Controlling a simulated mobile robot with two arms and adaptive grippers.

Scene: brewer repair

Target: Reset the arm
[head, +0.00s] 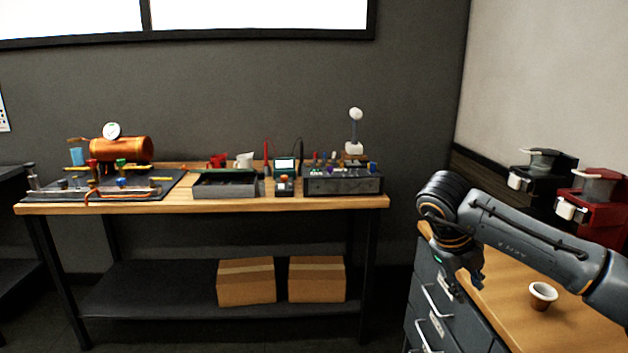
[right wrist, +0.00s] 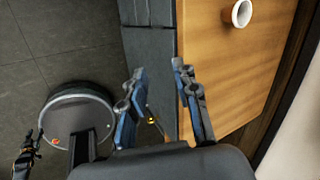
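My right arm reaches in from the right in the head view, bent at the elbow. My right gripper (head: 466,278) hangs pointing down beside the front edge of the wooden-topped drawer cabinet (head: 500,290). In the right wrist view the right gripper (right wrist: 160,85) has its two fingers apart, with nothing between them but the cabinet's dark side and edge behind. My left arm is not in the head view. A small dark part with an orange ring, seemingly my left gripper (right wrist: 27,155), shows at the lower left of the right wrist view, too small to read.
A white-rimmed cup (head: 542,296) stands on the cabinet top; it also shows in the right wrist view (right wrist: 240,13). A black machine (head: 543,178) and a red machine (head: 598,205) stand behind. The workbench (head: 215,205) across the room holds tools. Open floor lies between.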

